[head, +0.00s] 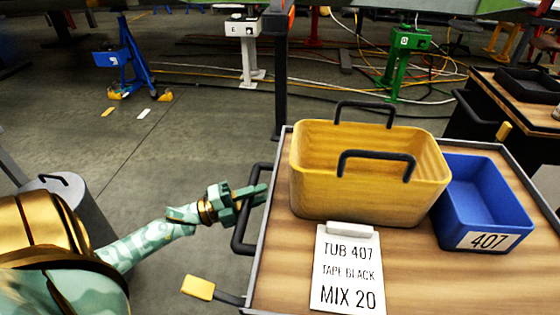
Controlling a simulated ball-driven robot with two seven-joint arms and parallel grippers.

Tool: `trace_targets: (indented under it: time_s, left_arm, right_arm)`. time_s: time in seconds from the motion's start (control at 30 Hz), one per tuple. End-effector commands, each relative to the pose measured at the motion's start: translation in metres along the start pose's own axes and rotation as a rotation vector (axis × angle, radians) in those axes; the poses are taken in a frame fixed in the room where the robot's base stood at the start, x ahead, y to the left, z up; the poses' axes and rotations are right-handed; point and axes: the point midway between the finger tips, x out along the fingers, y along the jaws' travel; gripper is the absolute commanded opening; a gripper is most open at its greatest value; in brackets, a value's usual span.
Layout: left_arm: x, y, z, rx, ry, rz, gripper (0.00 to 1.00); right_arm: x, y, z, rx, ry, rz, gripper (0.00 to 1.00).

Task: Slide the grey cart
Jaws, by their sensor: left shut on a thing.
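The grey cart (445,275) has a wood-look top with a grey rim and fills the right foreground. Its black handle (239,238) sticks out from the left side. My left gripper (254,194) comes in from the left and is shut on the upper part of this handle. The fingers hide a little of the bar. My right gripper is not in view.
On the cart stand a yellow tub (335,190) with black handles, a blue bin (480,200) marked 407 and a white sign (348,270). A yellow pedal (199,288) juts out at lower left. A dark post (281,80) stands behind the cart, a wooden-topped bench (535,115) at right. Open floor lies left.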

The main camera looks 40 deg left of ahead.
Motion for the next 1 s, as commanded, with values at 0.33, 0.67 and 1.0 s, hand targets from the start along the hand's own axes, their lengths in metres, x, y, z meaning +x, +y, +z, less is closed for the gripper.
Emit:
trace_targets:
  time_s: [0.33, 0.67, 1.0]
  left_arm:
    - [-0.022, -0.003, 0.009, -0.001, -0.002, 0.004, 0.0]
    - [-0.023, -0.003, 0.01, -0.001, -0.004, 0.005, 0.0]
    - [-0.022, -0.004, 0.009, -0.001, -0.002, 0.002, 0.43]
  right_arm:
    - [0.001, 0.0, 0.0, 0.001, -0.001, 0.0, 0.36]
    - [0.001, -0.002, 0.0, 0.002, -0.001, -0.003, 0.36]
    - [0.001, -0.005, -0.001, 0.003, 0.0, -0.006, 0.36]
